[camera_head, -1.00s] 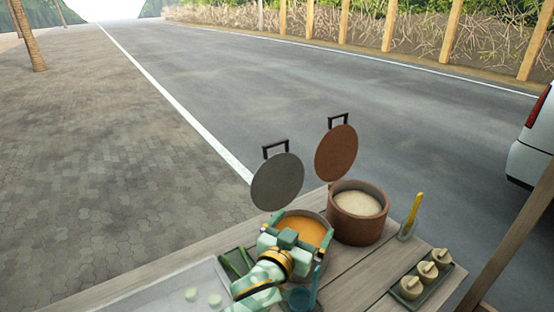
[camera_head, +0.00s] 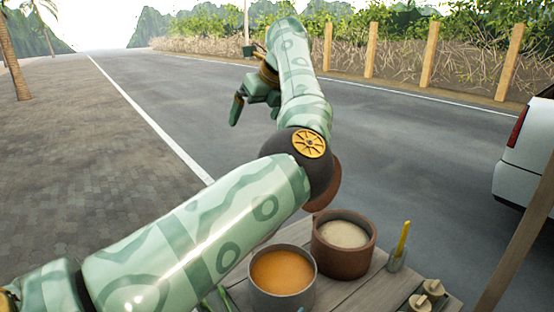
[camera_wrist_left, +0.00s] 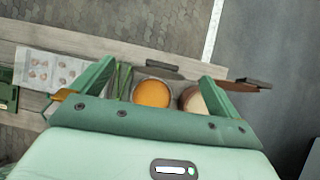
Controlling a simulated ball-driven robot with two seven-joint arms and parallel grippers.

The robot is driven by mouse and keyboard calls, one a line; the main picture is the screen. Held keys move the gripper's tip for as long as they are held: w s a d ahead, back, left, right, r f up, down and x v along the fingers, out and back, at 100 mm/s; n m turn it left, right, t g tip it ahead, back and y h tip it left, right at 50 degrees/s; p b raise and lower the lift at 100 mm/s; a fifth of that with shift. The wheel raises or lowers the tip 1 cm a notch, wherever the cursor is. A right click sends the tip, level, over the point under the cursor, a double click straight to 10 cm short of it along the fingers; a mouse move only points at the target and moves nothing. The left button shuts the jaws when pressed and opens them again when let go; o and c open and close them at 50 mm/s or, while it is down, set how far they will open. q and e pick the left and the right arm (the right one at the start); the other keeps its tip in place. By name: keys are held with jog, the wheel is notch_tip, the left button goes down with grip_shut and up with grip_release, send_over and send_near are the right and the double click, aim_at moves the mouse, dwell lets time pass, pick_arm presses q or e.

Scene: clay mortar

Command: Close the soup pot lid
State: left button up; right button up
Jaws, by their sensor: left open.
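The grey soup pot (camera_head: 283,298), filled with orange soup, stands on the wooden table with its top uncovered. The soup (camera_wrist_left: 152,93) also shows in the left wrist view. The pot's grey lid is hidden behind my arm in the head view; in the left wrist view a dark handle (camera_wrist_left: 148,69) shows at the pot's far edge, where the lid stands up. My left gripper (camera_head: 250,97) is raised high beyond the pots, open and empty. In the left wrist view its spread fingers (camera_wrist_left: 158,75) frame the pots from above, touching nothing. My right gripper is not in view.
A brown pot (camera_head: 343,257) stands right of the soup pot, its brown lid (camera_head: 325,195) raised and partly hidden by my arm. A cup with a yellow-handled tool (camera_head: 401,243) and small jars (camera_head: 428,294) are further right. A white car (camera_head: 526,165) is at the right.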

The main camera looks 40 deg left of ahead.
pick_arm(q)
jog(key=a+f+b, duration=0.1)
jog(key=f, duration=0.4)
jog(key=w+a+f+h+b, duration=0.1)
jog(key=f, duration=0.5)
jog(key=a+f+h+b, duration=0.1)
jog(key=f, duration=0.4)
jog(key=shift+w+f, duration=0.3)
jog(key=shift+w, duration=0.1)
